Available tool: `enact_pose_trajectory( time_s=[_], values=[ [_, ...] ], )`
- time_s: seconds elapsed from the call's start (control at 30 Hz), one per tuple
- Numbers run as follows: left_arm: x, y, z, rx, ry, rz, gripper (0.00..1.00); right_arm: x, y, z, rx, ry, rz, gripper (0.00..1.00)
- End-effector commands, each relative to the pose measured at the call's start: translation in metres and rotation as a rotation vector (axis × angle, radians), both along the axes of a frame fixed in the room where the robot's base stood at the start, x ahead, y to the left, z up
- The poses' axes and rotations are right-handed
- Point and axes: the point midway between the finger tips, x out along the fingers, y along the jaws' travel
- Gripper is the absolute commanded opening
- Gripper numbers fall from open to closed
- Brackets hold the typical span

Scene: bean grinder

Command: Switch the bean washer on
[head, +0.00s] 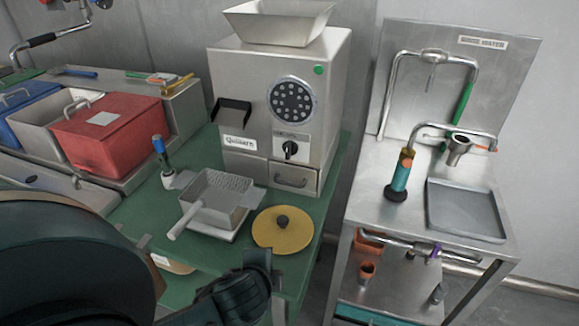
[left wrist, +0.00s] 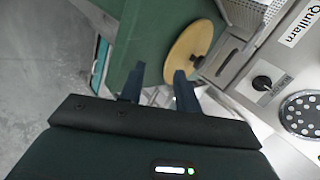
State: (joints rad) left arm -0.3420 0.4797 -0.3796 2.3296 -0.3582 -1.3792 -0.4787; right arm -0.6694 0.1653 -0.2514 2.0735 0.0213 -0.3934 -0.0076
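The bean machine is a steel box (head: 232,75) marked "Quillarn", with a hopper on top. Its black rotary knob (head: 290,149) sits on a pale plate on the front; the handle looks roughly upright, and the small lettering is unreadable. The knob also shows at the right of the left wrist view (left wrist: 262,83). A round perforated disc (head: 292,101) and a green dot (head: 319,70) are above it. My left gripper (head: 260,262) is low by the table's front edge, below the knob and apart from it. Its fingers (left wrist: 159,76) are spread and empty. My right gripper is not visible.
A yellow round lid (head: 283,230) and a handled mesh tray (head: 214,202) lie on the green table (head: 146,202) before the machine. A red bin (head: 108,138) stands left. A steel rinse-water stand (head: 361,190) is right, across a gap.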

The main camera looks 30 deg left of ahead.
Motion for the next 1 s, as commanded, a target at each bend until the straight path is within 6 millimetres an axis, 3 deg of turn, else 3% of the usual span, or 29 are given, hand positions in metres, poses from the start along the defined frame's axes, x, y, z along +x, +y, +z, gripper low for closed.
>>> enact_pose_trajectory(
  time_s=[0.2,0.3,0.43,0.53,0.67,1.0],
  values=[
    [0.067,0.042,0.053,0.82,-0.111,-0.46,0.33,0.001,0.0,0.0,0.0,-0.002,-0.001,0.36],
    [0.089,0.056,0.076,1.196,-0.118,-0.62,0.33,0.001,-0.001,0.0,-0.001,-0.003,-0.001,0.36],
    [0.103,0.068,0.095,1.538,-0.097,-0.74,0.33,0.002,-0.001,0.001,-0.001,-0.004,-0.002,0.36],
    [0.107,0.072,0.101,1.666,-0.083,-0.779,0.33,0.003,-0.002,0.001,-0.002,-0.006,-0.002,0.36],
    [0.116,0.075,0.103,1.703,-0.077,-0.79,0.33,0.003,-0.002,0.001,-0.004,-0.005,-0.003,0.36],
    [0.179,0.09,0.104,1.695,-0.078,-0.785,0.33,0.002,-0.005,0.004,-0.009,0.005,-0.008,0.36]
  ],
)
